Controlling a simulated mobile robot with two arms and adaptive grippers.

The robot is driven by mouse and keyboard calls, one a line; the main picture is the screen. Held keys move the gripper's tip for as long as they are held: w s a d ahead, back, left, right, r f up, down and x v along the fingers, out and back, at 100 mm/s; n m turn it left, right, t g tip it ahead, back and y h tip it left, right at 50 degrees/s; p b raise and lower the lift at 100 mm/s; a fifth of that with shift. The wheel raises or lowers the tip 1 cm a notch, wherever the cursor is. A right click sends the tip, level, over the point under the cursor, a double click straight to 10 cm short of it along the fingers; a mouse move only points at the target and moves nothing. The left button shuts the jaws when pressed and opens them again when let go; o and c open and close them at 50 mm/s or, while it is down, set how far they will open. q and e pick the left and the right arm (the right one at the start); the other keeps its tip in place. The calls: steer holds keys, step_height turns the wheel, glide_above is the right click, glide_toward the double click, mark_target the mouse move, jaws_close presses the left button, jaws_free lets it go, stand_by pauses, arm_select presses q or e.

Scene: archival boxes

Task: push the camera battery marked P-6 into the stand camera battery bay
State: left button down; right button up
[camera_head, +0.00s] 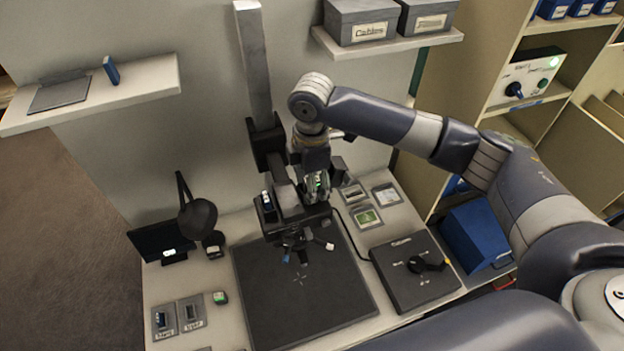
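The stand camera (288,198) hangs on a grey column over a dark baseboard (265,300). My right gripper (318,188) points down close against the right side of the camera. It appears shut on a small camera battery (319,183) with a green and white mark; its lettering is too small to read. The battery bay is hidden or too small to make out from here, and I cannot tell whether the battery touches it. A similar small green-topped thing (219,297) lies on the table at left. My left gripper is not in view.
Two labelled trays (178,317) lie at front left. A desk lamp (197,215) and small screen (160,243) stand behind them. Shelves hang above.

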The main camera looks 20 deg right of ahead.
steer(key=shift+o, duration=0.3)
steer(key=shift+f, duration=0.6)
steer(key=shift+s+r, duration=0.15)
steer(key=shift+c, duration=0.3)
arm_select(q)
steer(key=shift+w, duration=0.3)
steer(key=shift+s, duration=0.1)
arm_select(e)
steer(key=shift+r, duration=0.1)
steer(key=shift+w+r, duration=0.2)
steer(key=shift+r, duration=0.9)
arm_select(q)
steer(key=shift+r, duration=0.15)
arm_select(e)
steer(key=shift+r, duration=2)
